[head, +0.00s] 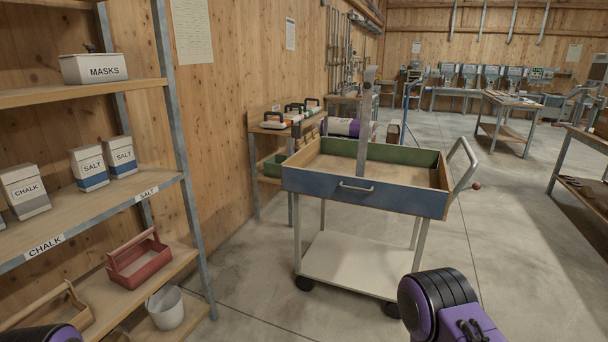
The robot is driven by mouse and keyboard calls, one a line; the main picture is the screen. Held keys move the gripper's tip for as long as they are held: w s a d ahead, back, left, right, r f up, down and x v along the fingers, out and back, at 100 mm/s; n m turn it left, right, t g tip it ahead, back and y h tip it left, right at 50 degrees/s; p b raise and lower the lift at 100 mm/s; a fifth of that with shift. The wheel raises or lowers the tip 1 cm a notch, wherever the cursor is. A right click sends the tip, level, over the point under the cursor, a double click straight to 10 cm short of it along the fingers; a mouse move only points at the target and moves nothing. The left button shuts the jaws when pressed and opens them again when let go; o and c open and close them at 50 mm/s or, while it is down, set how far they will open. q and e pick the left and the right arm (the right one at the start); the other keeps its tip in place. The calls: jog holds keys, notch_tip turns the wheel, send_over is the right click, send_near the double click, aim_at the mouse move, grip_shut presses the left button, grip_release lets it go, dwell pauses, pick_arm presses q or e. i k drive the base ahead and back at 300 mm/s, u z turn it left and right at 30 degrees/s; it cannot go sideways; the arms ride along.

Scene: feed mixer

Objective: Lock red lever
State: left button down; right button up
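No red lever can be clearly made out in the head view. A small red knob (476,186) shows just right of the cart's grey handle; it is too small to tell what it belongs to or how it is set. Neither gripper is in view. Only purple and black parts of my own arms show at the bottom edge, one at the lower left and one at the lower right in front of the cart.
A blue and green cart (330,193) on wheels stands ahead, with an upright grey post. A shelf rack (95,216) with boxes and a red tool caddy (140,266) fills the left. Workbenches (505,101) stand at the far right.

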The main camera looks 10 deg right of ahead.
aim_at(476, 185)
jog(key=z, duration=0.25)
jog(key=i, duration=1.4)
jog(key=z, duration=1.4)
jog(key=i, duration=0.85)
jog(key=z, duration=0.65)
